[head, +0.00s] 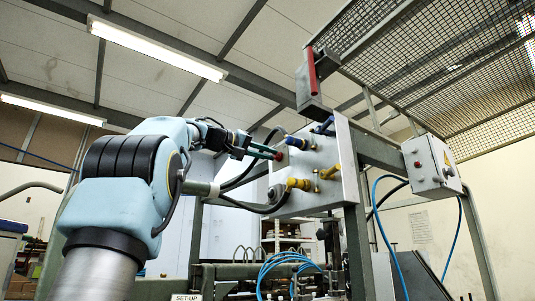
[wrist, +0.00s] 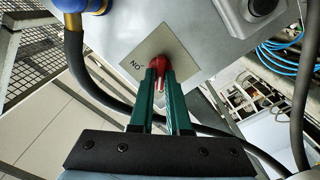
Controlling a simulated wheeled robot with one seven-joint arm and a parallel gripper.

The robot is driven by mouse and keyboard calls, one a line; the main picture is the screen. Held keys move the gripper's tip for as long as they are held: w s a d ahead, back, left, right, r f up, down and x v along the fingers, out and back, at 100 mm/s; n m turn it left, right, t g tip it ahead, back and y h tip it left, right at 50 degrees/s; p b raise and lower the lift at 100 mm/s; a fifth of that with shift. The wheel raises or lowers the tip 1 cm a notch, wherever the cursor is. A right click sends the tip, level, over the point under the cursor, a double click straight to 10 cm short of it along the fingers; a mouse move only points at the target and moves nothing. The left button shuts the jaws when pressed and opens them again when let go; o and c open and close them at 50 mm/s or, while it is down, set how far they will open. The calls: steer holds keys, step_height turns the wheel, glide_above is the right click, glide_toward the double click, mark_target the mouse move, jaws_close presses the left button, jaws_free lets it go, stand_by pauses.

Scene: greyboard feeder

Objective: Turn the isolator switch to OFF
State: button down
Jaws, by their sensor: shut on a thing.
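The isolator switch has a red knob (wrist: 159,62) on a square metal plate (wrist: 177,45), seen in the wrist view. The word ON is on the plate, left of the knob, and appears upside down. No OFF mark can be read. My gripper (wrist: 160,72) has its green fingers on either side of the knob and is shut on it. The fingers hide part of the knob. In the head view my gripper (head: 277,154) reaches the front of the grey panel (head: 325,165), and the knob is mostly hidden there.
Yellow fittings (head: 299,184) with black hoses sit below the switch, and a blue fitting (head: 297,142) is close by. A grey box (head: 430,165) with a red button stands at the right. Blue cables (head: 285,262) hang below the panel.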

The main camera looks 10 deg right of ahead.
stand_by(0.3)
steer(key=c, duration=0.9)
jaws_free()
steer(key=b+v, duration=0.4)
steer(key=v, duration=0.6)
steer(key=shift+s+a, duration=0.2)
steer(key=shift+a, duration=0.15)
